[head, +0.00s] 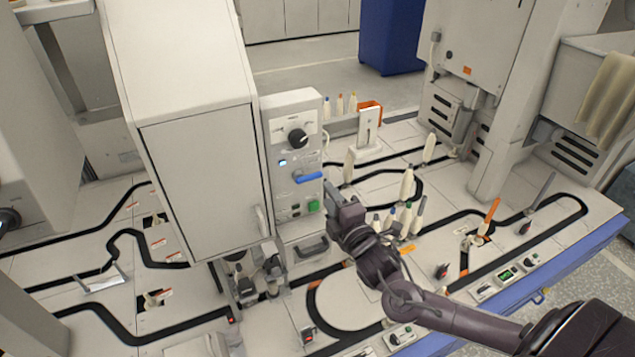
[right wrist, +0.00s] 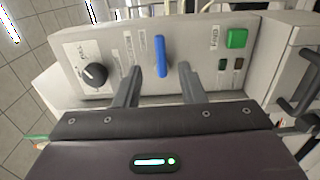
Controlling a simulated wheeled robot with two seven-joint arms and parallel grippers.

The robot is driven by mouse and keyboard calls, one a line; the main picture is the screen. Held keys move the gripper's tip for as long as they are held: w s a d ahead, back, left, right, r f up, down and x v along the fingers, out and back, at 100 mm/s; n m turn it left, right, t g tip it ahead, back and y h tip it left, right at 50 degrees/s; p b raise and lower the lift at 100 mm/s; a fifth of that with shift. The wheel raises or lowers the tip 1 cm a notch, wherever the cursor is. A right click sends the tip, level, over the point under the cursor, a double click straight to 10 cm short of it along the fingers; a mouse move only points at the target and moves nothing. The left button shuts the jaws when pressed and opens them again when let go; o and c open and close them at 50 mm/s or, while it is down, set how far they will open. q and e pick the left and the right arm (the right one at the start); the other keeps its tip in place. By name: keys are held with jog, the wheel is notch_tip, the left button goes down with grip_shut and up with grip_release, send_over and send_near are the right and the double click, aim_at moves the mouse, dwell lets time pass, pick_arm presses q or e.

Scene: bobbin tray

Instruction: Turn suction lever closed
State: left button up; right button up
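The blue suction lever (head: 308,177) sits on the front of a grey control panel (head: 279,130). In the head view it lies nearly level, its right end slightly higher. In the right wrist view the lever (right wrist: 160,56) stands upright in the picture, between my gripper's two fingers. My right gripper (head: 331,195) is at the panel's right side in the head view. In the right wrist view the right gripper (right wrist: 158,80) is open, with a gap on each side of the lever and no visible contact. My left gripper is not in view.
The panel also carries a black rotary knob (head: 298,138) and a green button (head: 313,206). A large white cabinet (head: 200,170) stands directly left of the panel. A drawer-like handle (head: 312,247) is below it. Several bobbins (head: 405,213) stand on the table right of my gripper.

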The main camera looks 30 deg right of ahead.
aim_at(315, 178)
jog(key=w, duration=0.7)
jog(key=shift+w+d, duration=0.2)
jog(key=shift+w, duration=0.1)
jog(key=shift+c, duration=0.5)
grip_shut()
